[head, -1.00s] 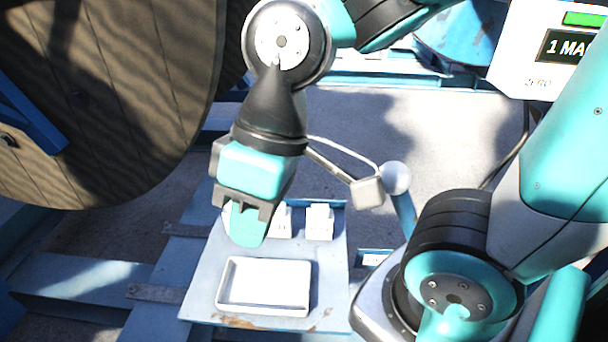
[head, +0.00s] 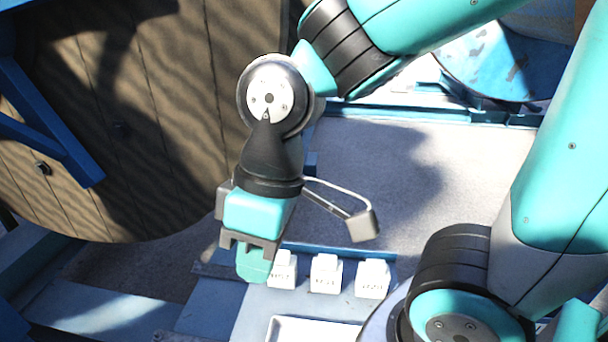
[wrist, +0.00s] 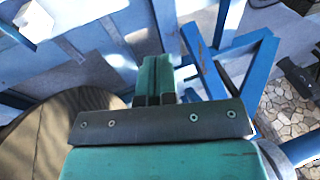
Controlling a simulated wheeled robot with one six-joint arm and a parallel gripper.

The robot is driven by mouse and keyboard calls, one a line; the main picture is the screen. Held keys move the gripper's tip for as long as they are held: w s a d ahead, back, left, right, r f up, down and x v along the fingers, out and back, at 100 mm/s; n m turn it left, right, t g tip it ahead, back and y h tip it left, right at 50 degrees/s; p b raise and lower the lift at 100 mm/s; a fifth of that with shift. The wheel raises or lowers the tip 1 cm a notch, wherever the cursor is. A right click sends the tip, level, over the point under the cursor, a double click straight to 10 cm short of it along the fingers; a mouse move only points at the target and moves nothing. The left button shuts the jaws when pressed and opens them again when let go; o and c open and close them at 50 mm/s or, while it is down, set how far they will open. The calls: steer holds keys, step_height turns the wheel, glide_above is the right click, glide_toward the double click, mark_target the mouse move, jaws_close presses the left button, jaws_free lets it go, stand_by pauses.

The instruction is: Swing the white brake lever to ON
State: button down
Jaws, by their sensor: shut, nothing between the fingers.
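I cannot make out the white brake lever or an ON mark in either view now. My gripper (head: 254,266) points down, its teal fingers together with nothing between them. In the head view it overlaps the left edge of the leftmost white block; I cannot tell whether they touch. In the wrist view the closed fingers (wrist: 156,76) point toward a blue frame (wrist: 225,70) and grey floor. My arm hides part of the scene at the right.
A large wooden reel (head: 150,150) fills the left, close to my gripper. Three white labelled blocks (head: 326,274) stand in a row behind a white tray (head: 310,331). Blue beams (head: 430,113) cross the back. Grey floor (head: 400,165) behind the blocks looks clear.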

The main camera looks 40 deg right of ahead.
steer(key=d+f+n+g+h+b, duration=0.2)
steer(key=d+f+n+g+h, duration=0.15)
steer(key=d+f, duration=0.5)
steer(key=d+f+n+g+h+b, duration=0.3)
steer(key=d+f+h, duration=0.15)
steer(key=f, duration=0.75)
steer(key=s+d+f+n+g+h+b, duration=0.2)
steer(key=s+d+f+n+g+h, duration=0.1)
steer(key=d+n+h, duration=0.4)
steer(key=s+d+f+n+g+h+b, duration=0.3)
steer(key=d+f+n+g+h, duration=0.1)
steer(key=d+n+h, duration=0.3)
steer(key=shift+s+f+n, duration=0.15)
steer(key=shift+f+n, duration=0.2)
steer(key=shift+n, duration=0.4)
steer(key=shift+d, duration=0.1)
